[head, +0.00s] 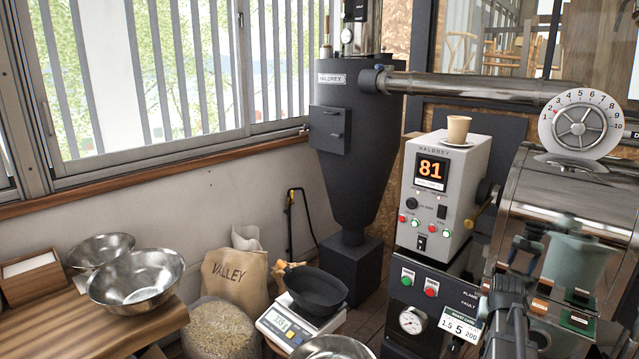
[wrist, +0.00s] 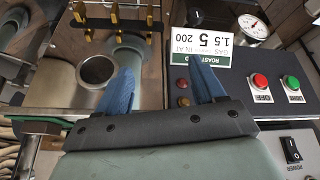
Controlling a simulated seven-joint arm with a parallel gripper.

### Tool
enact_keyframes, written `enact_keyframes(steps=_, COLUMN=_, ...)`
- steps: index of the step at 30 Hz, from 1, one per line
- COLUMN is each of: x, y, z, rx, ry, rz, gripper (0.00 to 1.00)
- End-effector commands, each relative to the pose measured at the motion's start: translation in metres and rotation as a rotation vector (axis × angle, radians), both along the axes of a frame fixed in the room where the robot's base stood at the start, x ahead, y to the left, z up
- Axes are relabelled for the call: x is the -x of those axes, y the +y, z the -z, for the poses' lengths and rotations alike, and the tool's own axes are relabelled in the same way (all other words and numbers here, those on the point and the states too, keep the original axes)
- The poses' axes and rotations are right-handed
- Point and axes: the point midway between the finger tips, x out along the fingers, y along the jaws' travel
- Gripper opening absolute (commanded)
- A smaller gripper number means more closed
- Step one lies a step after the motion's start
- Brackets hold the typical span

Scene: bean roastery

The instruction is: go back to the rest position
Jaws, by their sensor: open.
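My gripper (wrist: 163,82) shows in the wrist view with its two blue fingers spread apart and nothing between them. It points toward the front of the roaster. The card with numbers (wrist: 204,45) lies beyond the right finger, and a round opening in a metal plate (wrist: 97,70) is beside the left finger. The wrist view shows the card upside down. In the head view, dark parts of my arm stand at the lower right, in front of the roaster drum; the fingertips cannot be made out there.
The control box reading 81 (head: 412,212) carries a paper cup (head: 457,130). The drum (head: 560,215) stands at the right. A black pan sits on the scale (head: 277,326). Steel bowls (head: 137,280) rest on the wooden table (head: 40,325). A burlap sack (head: 236,280) stands by the wall.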

Motion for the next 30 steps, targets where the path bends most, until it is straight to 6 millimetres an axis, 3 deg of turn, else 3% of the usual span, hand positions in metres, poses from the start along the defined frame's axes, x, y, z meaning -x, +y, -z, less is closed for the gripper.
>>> enact_keyframes(steps=3, x=0.013, y=0.027, z=0.044, rx=-0.046, ry=0.062, rz=-0.024, gripper=0.69)
enact_keyframes(steps=12, x=0.051, y=0.089, z=0.139, rx=-0.145, ry=0.208, rz=-0.076, gripper=0.69)
enact_keyframes(steps=21, x=0.099, y=0.150, z=0.220, rx=-0.223, ry=0.346, rz=-0.129, gripper=0.69)
enact_keyframes(steps=30, x=0.157, y=0.207, z=0.288, rx=-0.279, ry=0.484, rz=-0.183, gripper=0.69)
